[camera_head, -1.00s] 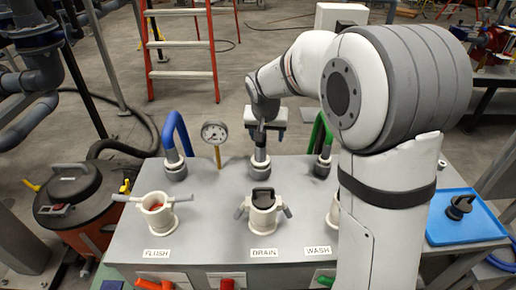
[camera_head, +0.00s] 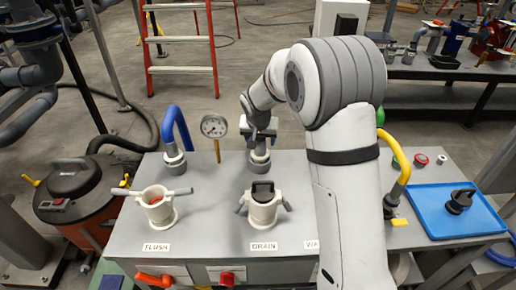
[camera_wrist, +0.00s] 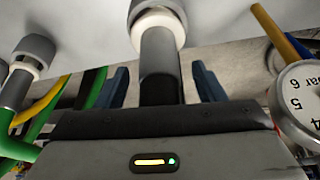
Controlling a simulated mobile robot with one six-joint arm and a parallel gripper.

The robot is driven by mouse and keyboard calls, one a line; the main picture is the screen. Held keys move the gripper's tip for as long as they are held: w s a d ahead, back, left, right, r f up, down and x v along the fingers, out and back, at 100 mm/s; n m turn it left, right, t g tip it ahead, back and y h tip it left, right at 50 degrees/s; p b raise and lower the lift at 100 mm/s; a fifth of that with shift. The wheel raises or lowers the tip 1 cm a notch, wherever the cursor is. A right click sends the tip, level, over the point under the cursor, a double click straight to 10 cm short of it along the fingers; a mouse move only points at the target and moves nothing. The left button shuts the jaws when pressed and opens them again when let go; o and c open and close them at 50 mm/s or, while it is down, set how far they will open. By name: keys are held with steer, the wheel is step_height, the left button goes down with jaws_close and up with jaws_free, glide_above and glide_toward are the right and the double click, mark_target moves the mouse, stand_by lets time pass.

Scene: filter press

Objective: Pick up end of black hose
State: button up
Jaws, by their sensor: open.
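The black hose (camera_wrist: 158,88) rises with a grey coupling (camera_head: 259,160) at its end, on the grey bench top behind the DRAIN port (camera_head: 263,208). In the wrist view the hose stands between the two blue fingers of my gripper (camera_wrist: 160,70), with a visible gap on each side. The coupling's wider collar lies beyond the fingertips. In the head view my gripper (camera_head: 261,132) is right above the coupling and hides most of the hose. My gripper is open and holds nothing.
A gauge (camera_head: 214,126) and a blue hose (camera_head: 176,127) stand close to the left. A yellow hose (camera_head: 398,165) is at right, near a blue tray (camera_head: 450,208) with a black cap (camera_head: 460,201). A green hose (camera_wrist: 22,148) shows in the wrist view. The FLUSH port (camera_head: 158,206) is front left.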

steer(key=shift+c, duration=0.2)
steer(key=c, duration=1.2)
steer(key=shift+r, duration=0.15)
